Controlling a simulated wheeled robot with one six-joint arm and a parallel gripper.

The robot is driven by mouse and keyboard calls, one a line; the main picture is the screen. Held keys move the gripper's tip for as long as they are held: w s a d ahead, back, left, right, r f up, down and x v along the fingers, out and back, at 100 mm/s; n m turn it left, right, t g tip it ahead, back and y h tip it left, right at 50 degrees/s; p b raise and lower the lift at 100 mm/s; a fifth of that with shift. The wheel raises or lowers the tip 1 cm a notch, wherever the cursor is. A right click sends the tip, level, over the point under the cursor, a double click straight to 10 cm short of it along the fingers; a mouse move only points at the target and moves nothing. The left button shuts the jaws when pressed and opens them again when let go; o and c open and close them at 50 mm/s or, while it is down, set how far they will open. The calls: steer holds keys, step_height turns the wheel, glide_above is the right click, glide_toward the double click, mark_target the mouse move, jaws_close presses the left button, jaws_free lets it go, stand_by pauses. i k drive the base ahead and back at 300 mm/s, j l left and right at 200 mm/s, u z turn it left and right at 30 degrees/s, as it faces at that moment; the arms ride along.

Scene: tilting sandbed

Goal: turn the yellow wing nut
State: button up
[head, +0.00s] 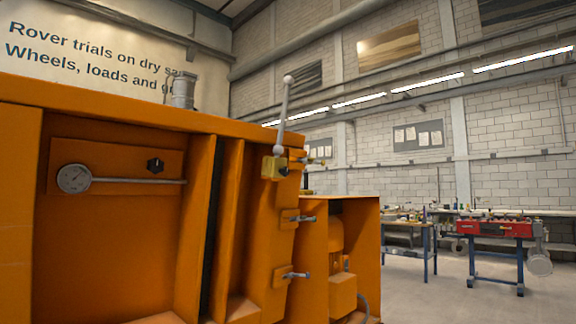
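No yellow wing nut can be made out for sure. Small clamp-like fittings sit on the right edge of the orange sandbed (100,118). The upper one (315,160) looks partly yellowish, but is too small to tell its shape. Two greyish ones, a middle fitting (301,218) and a lower fitting (296,276), stick out to the right below it. A yellow block (273,168) at the upper right corner carries a grey lever (284,112) with a ball end, tilted slightly right. My gripper is not in view.
Workbenches (408,226) and a red-topped stand (495,229) are further right. The floor (440,300) at lower right is clear.

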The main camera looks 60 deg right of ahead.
mark_target(306, 160)
steer(key=l+u, duration=0.2)
steer(key=u, duration=0.25)
steer(key=l+u, duration=0.2)
steer(key=u, duration=0.3)
steer(key=l+u, duration=0.25)
steer(key=u, duration=0.2)
steer(key=l+u, duration=0.2)
steer(key=u, duration=0.3)
steer(key=k+l+u, duration=0.7)
steer(key=k+z, duration=0.3)
steer(key=k, duration=0.15)
steer(key=k+l+z, duration=0.1)
steer(key=k+z, duration=0.15)
steer(key=k, duration=0.2)
steer(key=k+l+z, duration=0.5)
steer(key=k+z, duration=0.2)
steer(key=k+l+z, duration=0.4)
steer(key=k+j, duration=0.05)
steer(key=k, duration=0.05)
